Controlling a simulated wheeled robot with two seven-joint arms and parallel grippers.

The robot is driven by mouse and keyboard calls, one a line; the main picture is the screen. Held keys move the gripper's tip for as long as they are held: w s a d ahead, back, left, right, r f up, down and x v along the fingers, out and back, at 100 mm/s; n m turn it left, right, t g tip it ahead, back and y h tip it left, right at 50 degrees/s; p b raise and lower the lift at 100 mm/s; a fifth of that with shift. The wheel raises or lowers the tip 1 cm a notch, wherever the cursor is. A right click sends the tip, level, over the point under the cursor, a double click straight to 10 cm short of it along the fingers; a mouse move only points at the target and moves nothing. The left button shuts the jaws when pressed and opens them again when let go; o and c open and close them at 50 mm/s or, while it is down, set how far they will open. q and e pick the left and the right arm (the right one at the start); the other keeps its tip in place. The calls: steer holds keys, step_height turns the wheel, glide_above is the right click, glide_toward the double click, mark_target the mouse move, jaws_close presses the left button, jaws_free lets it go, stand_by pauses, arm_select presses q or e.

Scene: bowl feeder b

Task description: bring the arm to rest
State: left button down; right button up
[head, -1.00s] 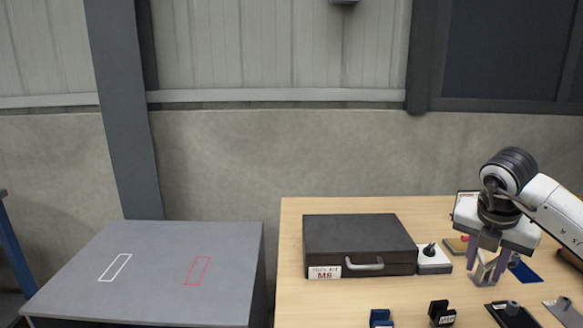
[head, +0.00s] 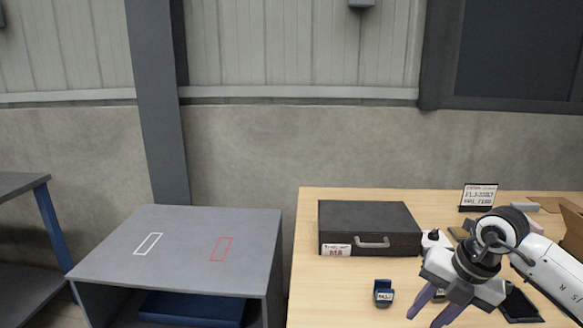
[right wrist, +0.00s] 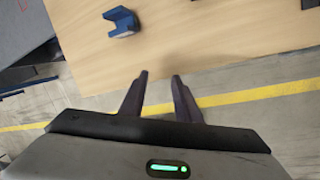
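My right arm comes in from the right in the head view. Its gripper (head: 426,316) hangs over the front part of the wooden table (head: 325,280), fingers pointing down and to the left. In the right wrist view the two fingertips (right wrist: 160,76) are apart with nothing between them, so the gripper is open and empty. They show near the table's front edge, with floor behind them. My left arm and gripper are in neither view.
A dark case (head: 368,222) stands on the table. A blue holder (head: 383,293) stands left of my right gripper. A sign (head: 478,196) stands at the back. A grey stand (head: 185,275) with white and red outlines is at left, a blue tray (head: 190,308) beneath its top.

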steer(key=s+a+f+n+y, duration=0.1)
steer(key=a+f+y, duration=0.1)
steer(key=a, duration=0.4)
steer(key=s+a+f+y, duration=0.1)
steer(key=s+a+y, duration=0.15)
steer(key=a, duration=0.25)
steer(key=s+a+r+m+t+y, duration=0.2)
steer(key=a+m+y, duration=0.1)
steer(key=a+y, duration=0.3)
steer(key=s+a+r+m+t+y, duration=0.25)
steer(key=a+y, duration=0.25)
steer(key=a, duration=0.4)
steer(key=d+f+m+t+h, duration=0.8)
steer(key=d+f+m+h, duration=0.5)
steer(key=m, duration=0.5)
steer(key=s+d+f+m+g+h, duration=0.1)
steer(key=s+f+m+g, duration=0.4)
steer(key=s+f, duration=1.1)
steer(key=shift+s+f+g+h, duration=0.15)
steer(key=shift+s+g+h, duration=0.1)
steer(key=shift+g+h, duration=0.45)
steer(key=shift+d, duration=0.1)
